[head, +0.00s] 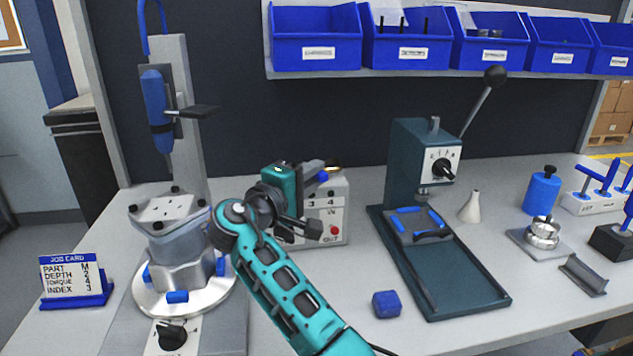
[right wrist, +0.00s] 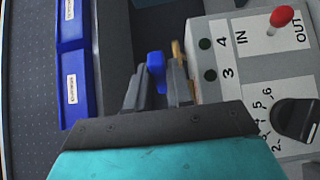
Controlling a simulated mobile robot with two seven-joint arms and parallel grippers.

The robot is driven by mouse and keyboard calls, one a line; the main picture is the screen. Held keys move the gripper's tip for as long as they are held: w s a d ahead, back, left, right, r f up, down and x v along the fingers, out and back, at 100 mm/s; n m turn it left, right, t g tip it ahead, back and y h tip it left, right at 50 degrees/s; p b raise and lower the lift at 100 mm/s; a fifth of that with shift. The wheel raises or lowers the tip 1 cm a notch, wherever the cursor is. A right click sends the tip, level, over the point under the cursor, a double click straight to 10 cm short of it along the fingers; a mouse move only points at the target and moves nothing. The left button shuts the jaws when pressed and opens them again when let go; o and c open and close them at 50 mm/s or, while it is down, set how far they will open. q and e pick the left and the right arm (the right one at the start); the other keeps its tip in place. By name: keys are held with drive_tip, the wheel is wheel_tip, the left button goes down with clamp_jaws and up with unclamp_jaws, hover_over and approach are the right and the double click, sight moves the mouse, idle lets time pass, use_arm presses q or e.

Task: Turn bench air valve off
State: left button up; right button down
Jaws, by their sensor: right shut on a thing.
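The bench air valve has a blue handle (head: 323,176) and a brass fitting (head: 333,168) at the top of the grey control box (head: 338,205). In the right wrist view the blue handle (right wrist: 155,66) stands between my right gripper's fingers, with the brass fitting (right wrist: 181,60) just right of it. My right gripper (head: 312,182) reaches in from the left over the box and is shut on the blue handle; it also shows in the right wrist view (right wrist: 157,85). The fingers hide part of the handle. My left gripper is not in view.
The box front carries a red-tipped toggle (right wrist: 282,16) and a black dial (right wrist: 294,119). A screwdriver stand with a housing (head: 180,255) is at left, an arbor press (head: 415,160) at right. A blue cube (head: 386,304) lies in front. Blue bins (head: 316,38) hang above.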

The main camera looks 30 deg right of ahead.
drive_tip(key=m+g, duration=0.1)
drive_tip(key=a+g+h, duration=0.1)
drive_tip(key=shift+w+m+g+b, duration=0.1)
drive_tip(key=shift+m+g+b, duration=0.2)
drive_tip(key=shift+m+b, duration=0.1)
drive_tip(key=c, duration=1.1)
unclamp_jaws()
drive_tip(key=v, duration=1.3)
drive_tip(key=shift+b, duration=0.4)
drive_tip(key=shift+c, duration=0.2)
